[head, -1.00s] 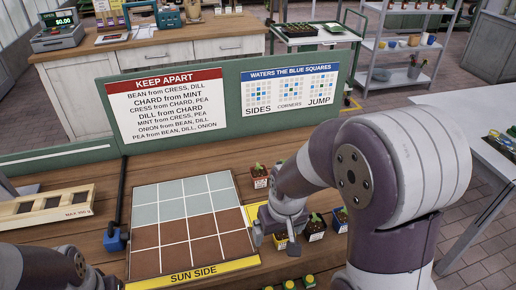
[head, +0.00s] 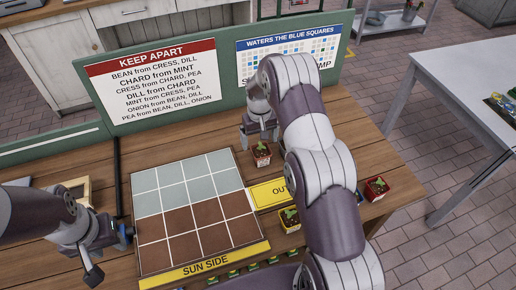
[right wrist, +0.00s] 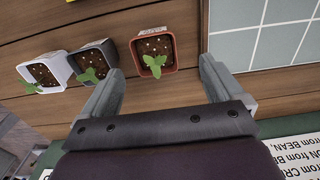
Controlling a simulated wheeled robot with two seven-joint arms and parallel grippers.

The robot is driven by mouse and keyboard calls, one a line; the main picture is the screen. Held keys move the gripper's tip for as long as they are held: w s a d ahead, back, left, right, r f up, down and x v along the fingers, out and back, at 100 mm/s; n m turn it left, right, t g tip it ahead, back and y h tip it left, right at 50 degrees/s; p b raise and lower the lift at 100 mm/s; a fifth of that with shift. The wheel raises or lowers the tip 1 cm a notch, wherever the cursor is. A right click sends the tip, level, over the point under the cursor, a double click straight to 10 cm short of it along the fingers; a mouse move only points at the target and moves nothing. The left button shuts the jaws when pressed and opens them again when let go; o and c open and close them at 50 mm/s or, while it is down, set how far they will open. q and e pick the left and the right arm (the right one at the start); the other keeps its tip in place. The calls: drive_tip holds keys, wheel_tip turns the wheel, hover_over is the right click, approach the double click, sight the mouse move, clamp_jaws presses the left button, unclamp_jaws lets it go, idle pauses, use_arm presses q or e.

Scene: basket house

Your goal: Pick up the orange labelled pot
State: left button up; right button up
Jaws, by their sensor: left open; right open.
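A small orange-red pot (head: 262,156) with a green seedling and a pale label stands right of the planting grid, near the green board. In the right wrist view this orange-brown pot (right wrist: 154,68) lies ahead, between the lines of the two fingers. My right gripper (head: 259,138) is open and empty just behind and above it; no finger visibly touches it. The pot's label is too small to read. My left gripper (head: 110,256) is open and empty at the grid's left side.
A white pot (right wrist: 46,72) and a black pot (right wrist: 132,57) stand in line with it. A yellow pot (head: 290,219) and a red pot (head: 376,189) stand nearer me. The planting grid (head: 195,213) is empty. The green board (head: 222,77) rises behind.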

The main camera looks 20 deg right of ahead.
sight(261, 150)
drive_tip(key=shift+s+f, duration=0.4)
drive_tip(key=shift+f, duration=0.3)
drive_tip(key=f+p, duration=0.1)
drive_tip(key=f, duration=0.3)
drive_tip(key=w+f+p, duration=0.1)
drive_tip(key=f, duration=0.2)
drive_tip(key=shift+d+p, duration=0.3)
drive_tip(key=shift+d, duration=0.1)
drive_tip(key=shift+s+f, duration=0.1)
drive_tip(key=shift+f, duration=0.1)
drive_tip(key=c, duration=1.3)
use_arm(q)
wheel_tip(261, 150, up, 3)
drive_tip(key=shift+d, duration=0.1)
use_arm(e)
drive_tip(key=shift+r, duration=0.1)
